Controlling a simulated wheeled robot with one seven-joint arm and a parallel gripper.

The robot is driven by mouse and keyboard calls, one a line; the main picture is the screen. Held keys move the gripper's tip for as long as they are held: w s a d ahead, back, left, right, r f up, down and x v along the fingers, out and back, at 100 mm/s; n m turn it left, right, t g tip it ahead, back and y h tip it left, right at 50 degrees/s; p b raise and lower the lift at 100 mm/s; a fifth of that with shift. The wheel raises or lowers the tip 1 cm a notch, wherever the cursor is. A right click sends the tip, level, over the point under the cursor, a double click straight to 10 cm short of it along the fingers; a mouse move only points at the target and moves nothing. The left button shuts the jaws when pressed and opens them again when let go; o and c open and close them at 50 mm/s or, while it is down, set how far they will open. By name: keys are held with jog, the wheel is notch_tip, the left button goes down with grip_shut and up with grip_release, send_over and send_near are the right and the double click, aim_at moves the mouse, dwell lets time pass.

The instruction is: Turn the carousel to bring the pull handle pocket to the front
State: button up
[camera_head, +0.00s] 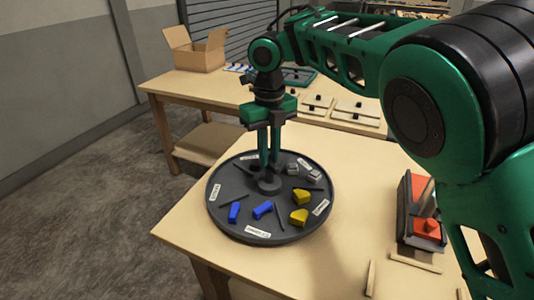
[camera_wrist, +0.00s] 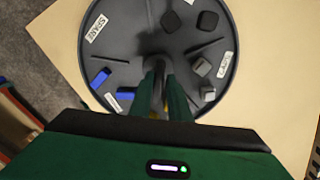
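The carousel (camera_head: 222,217) is a round dark grey tray with thin dividers, white labels and a central hub (camera_head: 269,187). Two blue pieces (camera_head: 262,210) lie at its front, two yellow pieces (camera_head: 300,216) at its right, grey pieces (camera_head: 292,169) at its back right. Black pieces (camera_wrist: 207,20) show in the wrist view. One label (camera_wrist: 96,28) reads SPARE; the front label (camera_head: 258,231) is too small to read surely. My gripper (camera_head: 268,166) points down over the hub, fingers slightly apart on either side of its post (camera_wrist: 160,88). Whether they grip it is unclear.
The carousel stands on a wooden table (camera_head: 345,170), near its left edge. A red-and-grey device (camera_head: 422,215) stands at the right. A back table (camera_head: 185,84) holds an open cardboard box (camera_head: 198,52) and boards with black knobs (camera_head: 357,113).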

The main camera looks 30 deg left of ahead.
jog(key=shift+o, duration=1.1)
jog(key=shift+w+d+r, duration=0.1)
jog(key=shift+w, duration=0.05)
jog(key=shift+s, duration=0.2)
notch_tip(320, 180, up, 11)
jog(key=shift+w+f, duration=0.15)
jog(key=shift+f, duration=0.05)
